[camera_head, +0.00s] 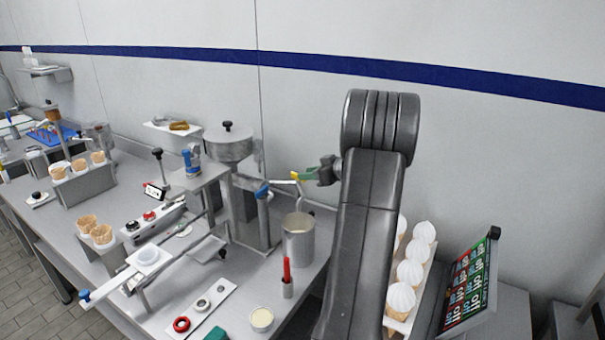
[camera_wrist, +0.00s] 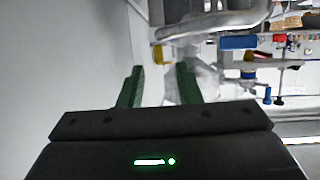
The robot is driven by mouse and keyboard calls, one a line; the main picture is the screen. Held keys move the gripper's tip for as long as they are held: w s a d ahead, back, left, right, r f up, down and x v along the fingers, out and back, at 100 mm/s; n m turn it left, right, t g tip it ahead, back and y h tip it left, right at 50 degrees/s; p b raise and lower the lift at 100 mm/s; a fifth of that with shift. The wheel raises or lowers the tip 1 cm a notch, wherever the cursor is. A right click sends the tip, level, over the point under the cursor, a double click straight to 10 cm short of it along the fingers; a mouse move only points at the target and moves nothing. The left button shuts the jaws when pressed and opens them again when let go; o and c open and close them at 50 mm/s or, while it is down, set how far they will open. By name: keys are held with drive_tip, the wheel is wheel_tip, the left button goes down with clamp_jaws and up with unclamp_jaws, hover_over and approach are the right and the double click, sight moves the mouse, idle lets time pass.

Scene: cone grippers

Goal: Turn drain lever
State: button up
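A metal hopper machine (camera_head: 230,146) stands at the middle of the counter. A thin pipe or lever with a yellow end (camera_head: 295,176) reaches right from it, and a blue-handled lever (camera_head: 262,190) sits just left of that. I cannot tell for sure which is the drain lever. My gripper (camera_head: 308,174) has green fingers and is just right of the yellow end. In the wrist view the fingers (camera_wrist: 160,80) are apart with nothing clearly held. The yellow end (camera_wrist: 158,53) shows beyond them, and the blue handle (camera_wrist: 238,42) is to the right.
A metal pot (camera_head: 299,238) stands below the levers. A red-handled tool in a holder (camera_head: 287,278) is in front of it. Ice-cream cones (camera_head: 408,272) and a tilted screen (camera_head: 468,284) are right of my arm. The wall (camera_head: 450,130) is close behind.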

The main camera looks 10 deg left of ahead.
drive_tip(key=shift+x, duration=1.7)
clamp_jaws()
drive_tip(key=p, duration=0.3)
drive_tip(key=shift+w+r+n+g, duration=0.1)
drive_tip(key=shift+r+n+g, duration=0.15)
drive_tip(key=shift+n+g, duration=0.05)
drive_tip(key=shift+f+n+g+y+p, duration=0.2)
drive_tip(key=shift+n+g+y+p, duration=0.1)
drive_tip(key=shift+p, duration=0.05)
unclamp_jaws()
